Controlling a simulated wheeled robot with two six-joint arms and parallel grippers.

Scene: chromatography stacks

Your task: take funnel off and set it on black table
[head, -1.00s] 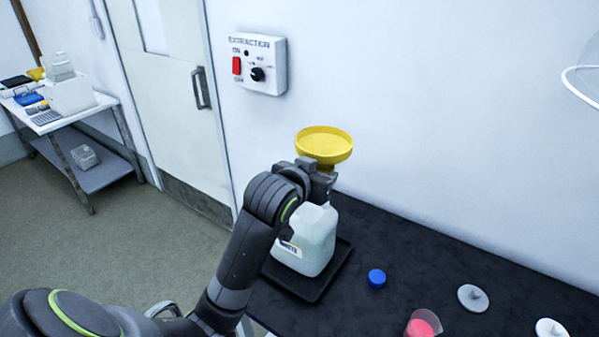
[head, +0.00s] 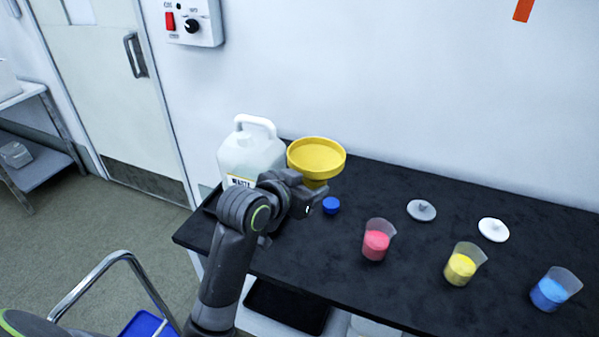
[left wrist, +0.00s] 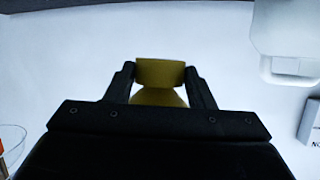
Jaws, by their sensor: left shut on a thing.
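The yellow funnel (head: 316,158) is upright, wide mouth up, just right of the white jug (head: 252,158) in the head view. My left gripper (head: 308,190) is shut on the funnel below its bowl. In the left wrist view the funnel (left wrist: 160,75) sits between both fingers. The jug's neck is clear of the funnel; the jug stands on a dark tray at the left end of the black table (head: 300,245). My gripper and the funnel's bowl hide its stem, so I cannot tell how high it is above the table. My right gripper is not in view.
A blue cap (head: 331,205) lies close to the funnel. Beakers with pink (head: 376,243), yellow (head: 460,268) and blue (head: 552,292) contents stand further right. A grey lid (head: 421,210) and a white lid (head: 493,229) lie behind them. The table's front middle is bare.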

